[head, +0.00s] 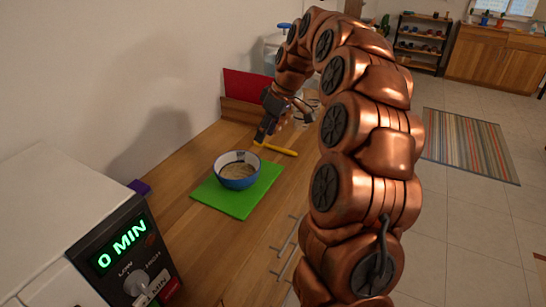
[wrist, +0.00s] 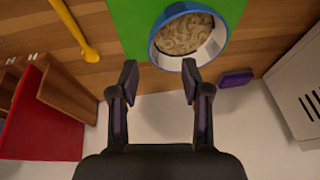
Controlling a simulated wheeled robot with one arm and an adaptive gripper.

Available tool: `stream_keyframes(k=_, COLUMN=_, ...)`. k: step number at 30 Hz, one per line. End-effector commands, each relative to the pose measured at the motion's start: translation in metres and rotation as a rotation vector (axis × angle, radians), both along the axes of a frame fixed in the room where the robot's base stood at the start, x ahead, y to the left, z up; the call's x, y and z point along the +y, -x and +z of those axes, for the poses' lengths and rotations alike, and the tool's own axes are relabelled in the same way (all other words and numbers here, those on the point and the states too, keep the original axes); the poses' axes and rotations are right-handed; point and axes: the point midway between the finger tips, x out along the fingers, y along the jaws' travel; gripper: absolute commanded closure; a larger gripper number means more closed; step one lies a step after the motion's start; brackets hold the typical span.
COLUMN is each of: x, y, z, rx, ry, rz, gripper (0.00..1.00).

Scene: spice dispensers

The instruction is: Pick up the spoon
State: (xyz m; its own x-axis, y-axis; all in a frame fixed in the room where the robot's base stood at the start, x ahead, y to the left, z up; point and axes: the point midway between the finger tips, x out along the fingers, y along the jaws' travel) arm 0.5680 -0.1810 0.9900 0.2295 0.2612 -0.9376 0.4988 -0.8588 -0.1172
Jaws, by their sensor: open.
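The yellow spoon (head: 276,148) lies on the wooden counter behind the green board in the head view. In the wrist view the spoon (wrist: 78,32) is at the upper left, with its rounded end towards the jaws and its other end cut off by the top edge. My gripper (head: 262,137) is over the counter near the spoon's left end. In the wrist view my gripper (wrist: 158,80) is open and empty, with the spoon to the left of its fingers, not between them.
A blue-rimmed bowl (head: 238,170) with pale food stands on a green board (head: 226,204). A red panel (wrist: 40,125) and wooden rack (wrist: 70,90) stand at left in the wrist view. A microwave with a timer (head: 125,245) is in front. A dark purple item (wrist: 235,78) lies beside the bowl.

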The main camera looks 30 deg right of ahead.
Motion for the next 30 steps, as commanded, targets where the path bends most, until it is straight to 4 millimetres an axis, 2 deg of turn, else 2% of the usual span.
stream_keyframes(k=1, x=-0.023, y=-0.010, z=-0.019, rx=-0.016, ry=0.006, rz=-0.006, gripper=0.53)
stream_keyframes(k=6, x=-0.084, y=-0.027, z=-0.048, rx=-0.069, ry=0.033, rz=-0.002, gripper=0.53)
stream_keyframes(k=9, x=-0.110, y=-0.031, z=-0.059, rx=-0.090, ry=0.052, rz=0.001, gripper=0.53)
stream_keyframes(k=12, x=-0.128, y=-0.033, z=-0.067, rx=-0.100, ry=0.065, rz=0.001, gripper=0.53)
stream_keyframes(k=17, x=-0.136, y=-0.035, z=-0.074, rx=-0.106, ry=0.072, rz=0.003, gripper=0.53)
stream_keyframes(k=30, x=-0.129, y=-0.049, z=-0.106, rx=-0.106, ry=0.072, rz=0.003, gripper=0.53)
